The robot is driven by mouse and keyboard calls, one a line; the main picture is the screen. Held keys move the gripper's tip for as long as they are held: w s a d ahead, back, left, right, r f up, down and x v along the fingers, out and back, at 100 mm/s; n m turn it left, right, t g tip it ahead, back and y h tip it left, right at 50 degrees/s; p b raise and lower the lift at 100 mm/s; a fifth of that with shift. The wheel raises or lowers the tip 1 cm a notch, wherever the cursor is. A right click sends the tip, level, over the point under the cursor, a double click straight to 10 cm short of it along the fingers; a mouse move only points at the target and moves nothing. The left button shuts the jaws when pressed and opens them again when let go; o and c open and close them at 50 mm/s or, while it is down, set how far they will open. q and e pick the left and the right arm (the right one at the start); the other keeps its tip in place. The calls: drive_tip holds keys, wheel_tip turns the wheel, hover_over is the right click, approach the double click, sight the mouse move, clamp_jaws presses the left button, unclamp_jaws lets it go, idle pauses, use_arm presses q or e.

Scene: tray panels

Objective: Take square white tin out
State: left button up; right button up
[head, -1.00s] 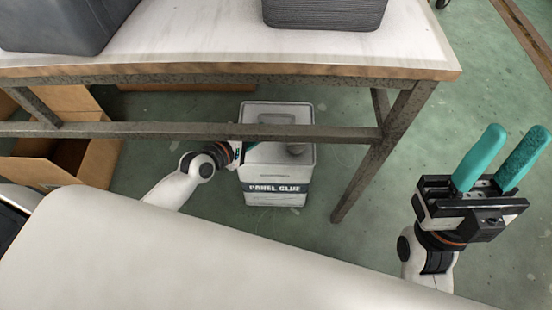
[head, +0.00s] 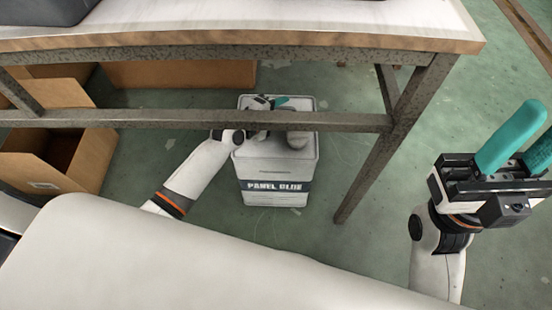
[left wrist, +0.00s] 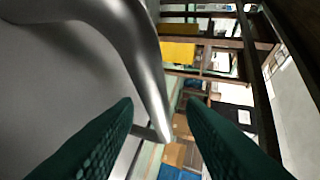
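The square white tin (head: 272,192), labelled PANEL GLUE, stands upright on the floor under the table, with a grey cap (head: 298,139) on its top. My left gripper (head: 281,102) is at the far part of the tin's top, beyond the table's rail, which hides part of the tin. In the left wrist view its two teal fingers (left wrist: 160,105) are apart, with a shiny grey rim (left wrist: 150,70) just beyond them. I cannot tell whether they touch the tin. My right gripper (head: 541,124) is open and empty, right of the table.
The table (head: 250,39) has a metal rail (head: 340,121) crossing over the tin and a slanted leg (head: 380,160) to its right. Cardboard boxes (head: 95,160) stand at the left and behind.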

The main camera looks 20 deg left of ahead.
use_arm(q)
drive_tip(key=shift+w+d+f, duration=0.1)
drive_tip(key=shift+w+d, duration=0.1)
drive_tip(key=shift+w, duration=0.15)
drive_tip(key=shift+c, duration=0.4)
clamp_jaws()
drive_tip(key=shift+a, duration=0.1)
idle(0.7)
